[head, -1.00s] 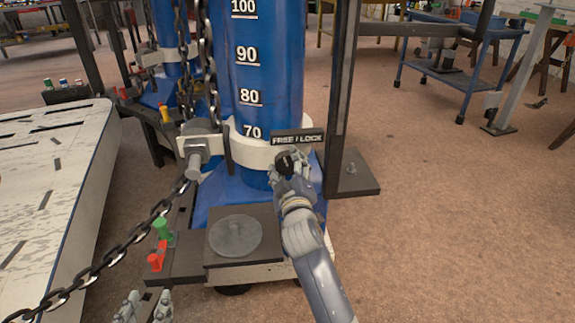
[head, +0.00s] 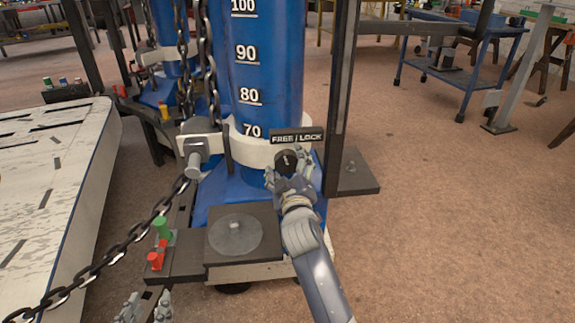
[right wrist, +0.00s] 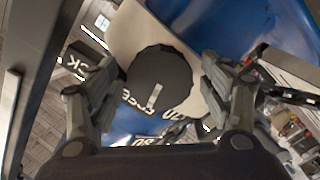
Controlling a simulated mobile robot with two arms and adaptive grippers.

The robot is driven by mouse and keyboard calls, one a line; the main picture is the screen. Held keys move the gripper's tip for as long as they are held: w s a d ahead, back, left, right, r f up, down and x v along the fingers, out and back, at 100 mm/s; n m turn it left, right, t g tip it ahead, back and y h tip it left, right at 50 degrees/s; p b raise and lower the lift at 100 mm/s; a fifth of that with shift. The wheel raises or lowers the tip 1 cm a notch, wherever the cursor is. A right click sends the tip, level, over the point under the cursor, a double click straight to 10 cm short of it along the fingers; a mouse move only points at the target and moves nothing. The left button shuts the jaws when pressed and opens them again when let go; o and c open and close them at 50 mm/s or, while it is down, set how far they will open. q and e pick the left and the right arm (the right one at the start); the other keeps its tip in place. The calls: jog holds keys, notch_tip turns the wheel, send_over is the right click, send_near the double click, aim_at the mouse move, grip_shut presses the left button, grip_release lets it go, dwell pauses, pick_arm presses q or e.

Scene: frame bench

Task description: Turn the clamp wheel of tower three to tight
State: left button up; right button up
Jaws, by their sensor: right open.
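The black clamp wheel (head: 287,160) sits on the white collar (head: 255,150) of the blue tower (head: 262,60), below a dark plate (head: 297,137) reading FREE / LOCK. My right gripper (head: 288,168) is at the wheel. In the right wrist view the wheel (right wrist: 159,78), with a pale mark on its face, lies between the open fingers (right wrist: 155,90). Gaps show on both sides, so the fingers do not seem to press on it. My left gripper (head: 143,308) is at the bottom edge of the head view, its two fingers apart and nothing between them. No tower number is readable.
A heavy chain (head: 125,245) hangs at the left of the tower, near a white slotted bench (head: 45,180). A grey plate with a round disc (head: 236,235) lies in front.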

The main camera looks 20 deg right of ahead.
jog(key=shift+s, duration=0.1)
jog(key=s+a, duration=0.1)
jog(key=s, duration=0.6)
jog(key=shift+a, duration=0.15)
jog(key=shift+s, duration=0.1)
